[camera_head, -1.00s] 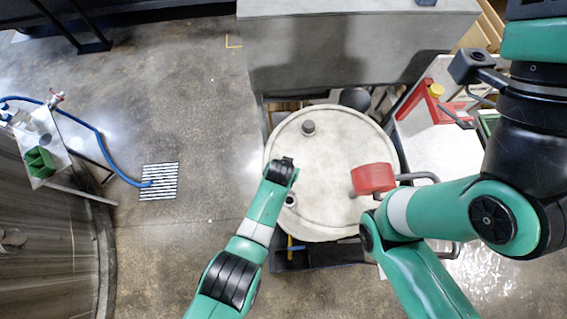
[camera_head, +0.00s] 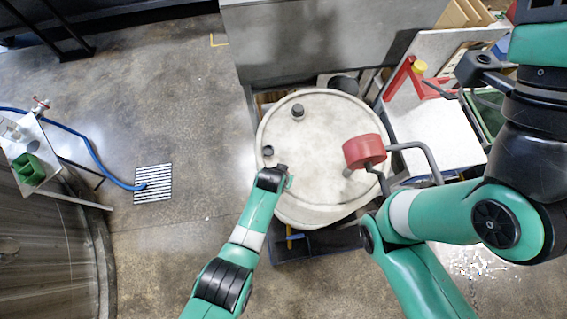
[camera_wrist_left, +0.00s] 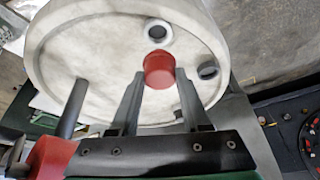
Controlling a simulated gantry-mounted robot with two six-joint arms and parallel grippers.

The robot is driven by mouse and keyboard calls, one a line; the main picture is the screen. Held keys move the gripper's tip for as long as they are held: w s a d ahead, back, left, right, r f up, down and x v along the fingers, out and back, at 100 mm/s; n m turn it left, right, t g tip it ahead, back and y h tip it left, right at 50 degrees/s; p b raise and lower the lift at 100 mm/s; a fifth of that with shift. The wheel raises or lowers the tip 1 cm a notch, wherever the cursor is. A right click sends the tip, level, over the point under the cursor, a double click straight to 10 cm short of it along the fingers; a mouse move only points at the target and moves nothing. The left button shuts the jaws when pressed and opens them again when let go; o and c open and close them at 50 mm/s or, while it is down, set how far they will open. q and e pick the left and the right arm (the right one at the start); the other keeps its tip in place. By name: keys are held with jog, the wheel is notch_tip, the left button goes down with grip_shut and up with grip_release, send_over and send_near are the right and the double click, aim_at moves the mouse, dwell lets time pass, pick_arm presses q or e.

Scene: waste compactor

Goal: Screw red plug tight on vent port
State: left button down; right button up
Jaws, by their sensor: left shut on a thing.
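The red plug (camera_wrist_left: 159,70) sits between the fingertips of my left gripper (camera_wrist_left: 158,80), which is shut on it, over the pale drum lid (camera_wrist_left: 105,60). The vent port, a pale ring with a dark opening (camera_wrist_left: 158,33), shows just above the plug in the left wrist view. The plug appears apart from the port; its height over the lid is unclear.
A red cylinder (camera_head: 365,150) with bent grey pipes rises over the lid's right side. A grey block (camera_head: 320,45) stands behind the drum. Open floor lies left.

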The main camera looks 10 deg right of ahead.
pick_arm(q)
jog(key=shift+f+b, duration=1.75)
jog(key=shift+f, duration=0.4)
jog(key=n+y, duration=0.1)
jog(key=n, duration=0.1)
jog(key=n+y, duration=0.1)
jog(key=n, duration=0.2)
jog(key=shift+d+t, duration=0.2)
jog(key=shift+t, duration=0.1)
jog(key=shift+f+b, duration=1)
jog(key=shift+b, duration=0.25)
dwell(0.9)
